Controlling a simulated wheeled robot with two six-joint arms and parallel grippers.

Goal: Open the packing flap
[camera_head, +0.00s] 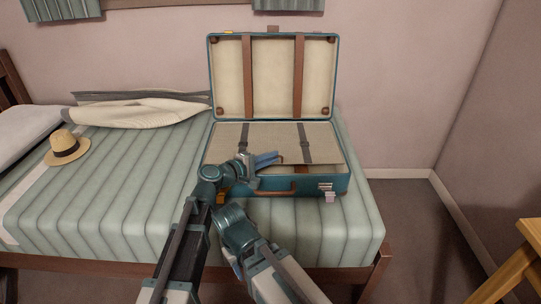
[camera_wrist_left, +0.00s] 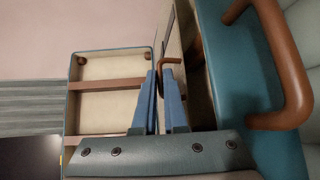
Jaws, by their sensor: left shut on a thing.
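An open teal suitcase (camera_head: 327,184) sits on the bed, its lid (camera_head: 272,80) standing upright behind the base. The packing flap (camera_head: 277,138), a beige panel with two grey straps, lies over the base. My left gripper (camera_head: 272,157) is at the flap's front edge, its blue fingers shut on the flap's brown pull loop. In the left wrist view the brown loop (camera_wrist_left: 170,62) shows at the tips of the blue fingers (camera_wrist_left: 161,76). The fingers and wrist hide part of the flap's front left edge.
The suitcase's brown carrying handle (camera_head: 279,191) is on its front face, close to my wrist; it looms large in the wrist view (camera_wrist_left: 293,85). A straw hat (camera_head: 66,148) and a rumpled cream cloth (camera_head: 140,112) lie on the striped bed (camera_head: 120,195). A wooden table (camera_head: 520,260) stands right.

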